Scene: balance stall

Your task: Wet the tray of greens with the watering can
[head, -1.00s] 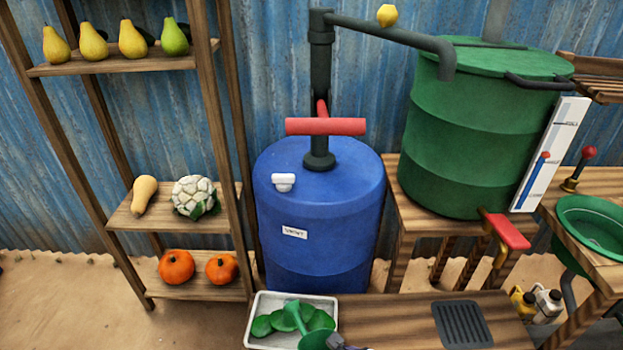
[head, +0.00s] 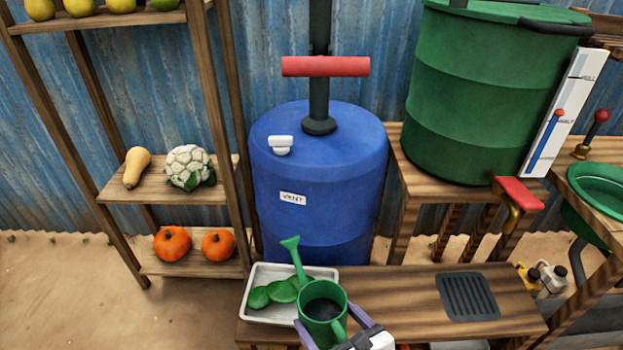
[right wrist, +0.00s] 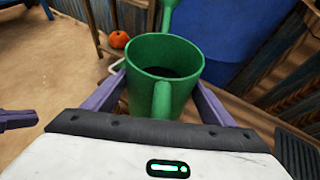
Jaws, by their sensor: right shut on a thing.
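The green watering can (head: 322,312) is at the bottom middle of the head view, its spout (head: 294,255) reaching over the white tray (head: 257,316) of greens (head: 283,291). My right gripper (head: 325,332) is shut on the can, one purple finger on each side. The right wrist view shows the can (right wrist: 164,85) from behind, open top up and dark inside; it looks about upright. No water stream shows. The can hides the tray's right front part. A purple finger, apparently of my left gripper (right wrist: 15,119), shows at the left edge of the wrist view; its opening cannot be seen.
A wooden bench (head: 395,300) carries the tray and a dark drain grate (head: 467,296). Behind stands a blue barrel (head: 320,190) with a red-handled pump. A green barrel (head: 475,110) with a red lever (head: 520,193) is at right, vegetable shelves (head: 120,190) at left.

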